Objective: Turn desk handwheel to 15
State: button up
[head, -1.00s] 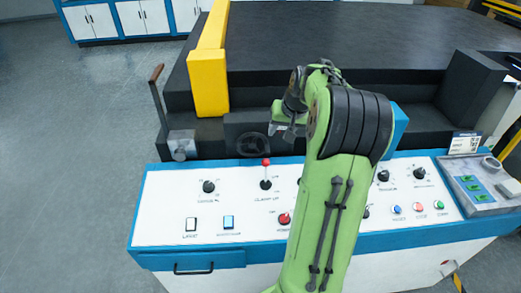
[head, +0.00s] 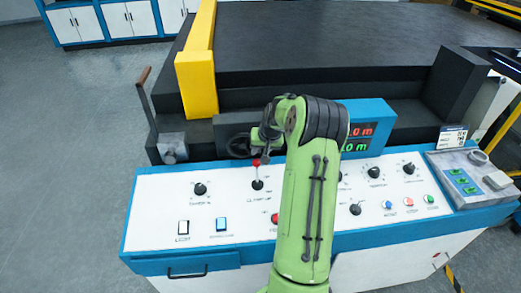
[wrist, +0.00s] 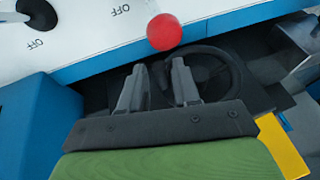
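The black desk handwheel (head: 232,147) is on the front of the dark machine, just behind the white console. It is partly hidden by my gripper (head: 262,136) in the head view. In the wrist view, the handwheel rim (wrist: 237,72) curves right of and beyond the fingers. My gripper (wrist: 158,70) is open, with two grey fingers apart and nothing seen between them. The left finger lies outside the ring and the right finger overlaps its left side; contact cannot be told. A blue display box (head: 374,110) shows red and green digits ending in "0 m", partly covered by my arm.
A lever with a red knob (head: 256,163) stands close in front of the handwheel; the knob (wrist: 164,32) is just ahead of the fingers in the wrist view. Several dials and buttons cover the console (head: 150,215). A yellow post (head: 197,85) rises behind left.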

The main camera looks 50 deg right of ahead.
grip_shut()
jog(key=shift+f, duration=0.1)
jog(key=t+y, duration=0.1)
jog(key=f+b, duration=0.1)
jog(key=f+m+t+y, duration=0.1)
jog(key=shift+s+d+f+t+y, duration=0.1)
jog(key=shift+s+d+t+y, duration=0.15)
jog(key=shift+d+t+y, duration=0.05)
jog(key=shift+a+f+m+t+y+b, duration=0.1)
jog(key=shift+f+m+t+y+b, duration=0.4)
jog(key=shift+f+t+y, duration=0.55)
jog(key=shift+w+a+f+t+y+b, duration=0.15)
jog(key=shift+f+t+y+b, duration=0.2)
jog(key=shift+t+y, duration=0.2)
jog(key=shift+w+a+f+t+y+b, duration=0.1)
jog(key=shift+f+t+y+b, duration=0.1)
jog(key=shift+t+y+b, duration=0.3)
